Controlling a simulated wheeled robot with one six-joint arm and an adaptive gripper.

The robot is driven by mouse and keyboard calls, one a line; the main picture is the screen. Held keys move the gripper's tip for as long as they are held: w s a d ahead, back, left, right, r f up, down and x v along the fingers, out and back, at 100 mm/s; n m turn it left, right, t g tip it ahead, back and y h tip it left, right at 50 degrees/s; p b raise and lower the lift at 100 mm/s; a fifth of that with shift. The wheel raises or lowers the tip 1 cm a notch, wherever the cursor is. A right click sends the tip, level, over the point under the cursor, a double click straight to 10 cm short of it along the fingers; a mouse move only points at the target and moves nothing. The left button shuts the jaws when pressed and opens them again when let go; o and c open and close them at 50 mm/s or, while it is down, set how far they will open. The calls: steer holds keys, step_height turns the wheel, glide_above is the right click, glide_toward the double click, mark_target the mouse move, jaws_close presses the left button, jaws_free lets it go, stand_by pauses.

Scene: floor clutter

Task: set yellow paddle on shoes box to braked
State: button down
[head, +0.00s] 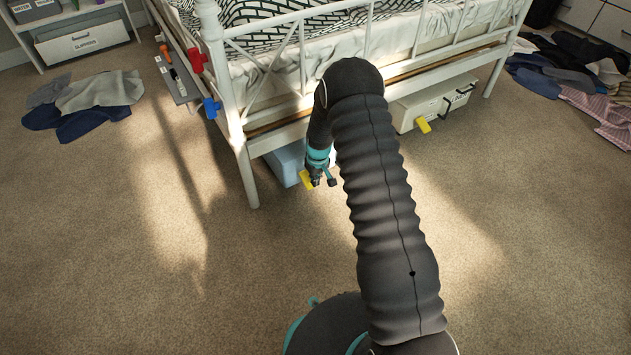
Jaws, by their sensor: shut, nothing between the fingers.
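Two boxes sit under the bed, each with a yellow paddle low at its front. The pale blue box (284,162) is left of my arm, and its yellow paddle (307,180) shows beside my gripper. I cannot tell which is the shoes box. My gripper (322,182) is shut and empty, pointing down at the blue box's paddle; I cannot tell whether they touch. My arm hides part of the blue box's right side.
The white bed frame's corner post (238,150) stands left of the blue box. Red clips (196,60) and a blue clip (211,107) are on the bed's side. Clothes lie on the floor at left (90,95) and right (560,65). The carpet in front is clear.

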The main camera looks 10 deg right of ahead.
steer(key=shift+r, duration=0.25)
steer(key=shift+r, duration=0.1)
steer(key=s+d+r+p, duration=0.2)
steer(key=s+d+r, duration=0.1)
steer(key=s+r, duration=0.6)
steer(key=shift+d, duration=0.4)
stand_by(0.4)
